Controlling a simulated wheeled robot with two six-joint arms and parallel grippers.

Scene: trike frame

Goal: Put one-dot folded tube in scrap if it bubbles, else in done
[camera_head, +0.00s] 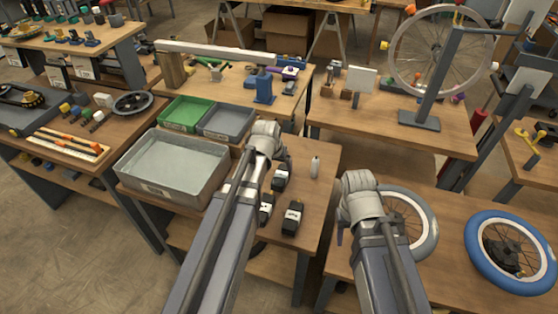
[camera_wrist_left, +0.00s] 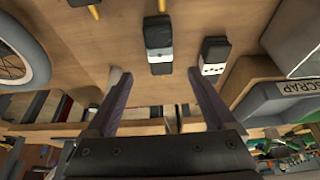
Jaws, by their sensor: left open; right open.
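Black folded tubes with white labels stand on the middle table in the head view: one beside my left forearm (camera_head: 281,178), one partly behind it (camera_head: 266,210), one nearer the front (camera_head: 292,217). In the left wrist view one tube (camera_wrist_left: 158,40) lies beyond my open, empty left gripper (camera_wrist_left: 157,74), and another tube (camera_wrist_left: 213,58) shows several dots. The other labels' dots are too small to read. A grey bin with a SCRAP label (camera_wrist_left: 297,88) is at the right there. My right gripper (camera_head: 360,200) is over the right table, its fingers hardly visible.
A large grey basin (camera_head: 134,172) stands at the table's left, with a green bin (camera_head: 187,113) and a grey bin (camera_head: 228,123) behind it. Wheels (camera_head: 510,250) lie on the right table.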

